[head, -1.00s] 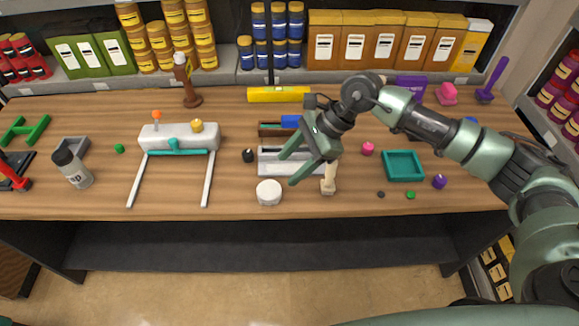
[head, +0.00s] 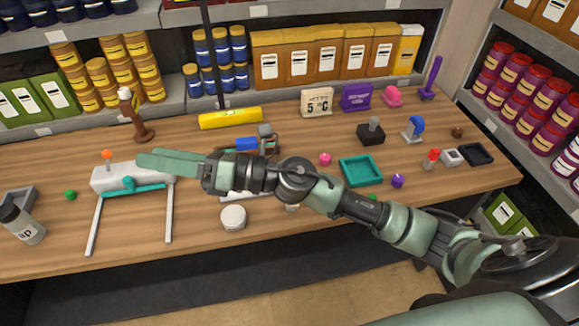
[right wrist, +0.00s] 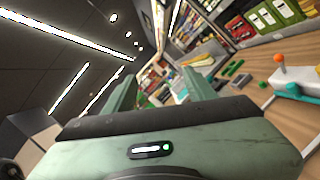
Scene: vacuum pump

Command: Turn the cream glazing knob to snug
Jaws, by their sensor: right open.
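A white block-shaped device (head: 115,181) with two long pale legs and a teal bar (head: 131,187) lies at the left of the bench. An orange knob (head: 107,155) stands on its top. My left gripper is out of view.
A white round jar (head: 233,218) stands near the front edge, and a teal tray (head: 360,171) is farther right. A brown post (head: 138,119) rises behind the device. Stocked shelves line the back.

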